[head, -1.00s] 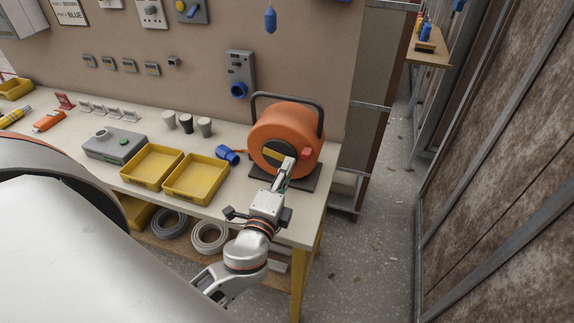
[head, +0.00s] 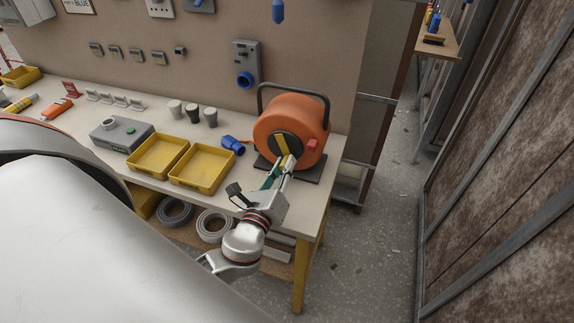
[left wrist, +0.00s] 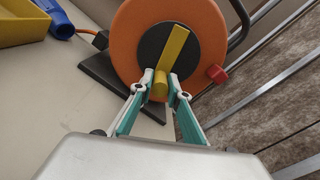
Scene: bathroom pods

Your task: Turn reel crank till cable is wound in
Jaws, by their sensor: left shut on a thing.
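The orange cable reel (head: 300,118) stands on a dark base (head: 308,168) at the right end of the bench, under a dark carrying handle. Its yellow crank arm (left wrist: 174,47) slants across the black hub (left wrist: 157,48), with the knob (left wrist: 160,84) at the lower end. My left gripper (head: 285,166) is at the reel's face. In the left wrist view the gripper (left wrist: 160,88) has its fingers on both sides of the knob, shut on it. A blue plug (head: 233,145) lies on the bench left of the reel, with a short orange cable beside it. My right gripper is not in view.
Two yellow trays (head: 202,168) and a grey box (head: 122,134) stand left of the reel. Several small cups (head: 193,113) are behind the trays. A grey socket panel (head: 246,68) hangs on the board behind. Open floor (head: 375,235) lies right of the bench.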

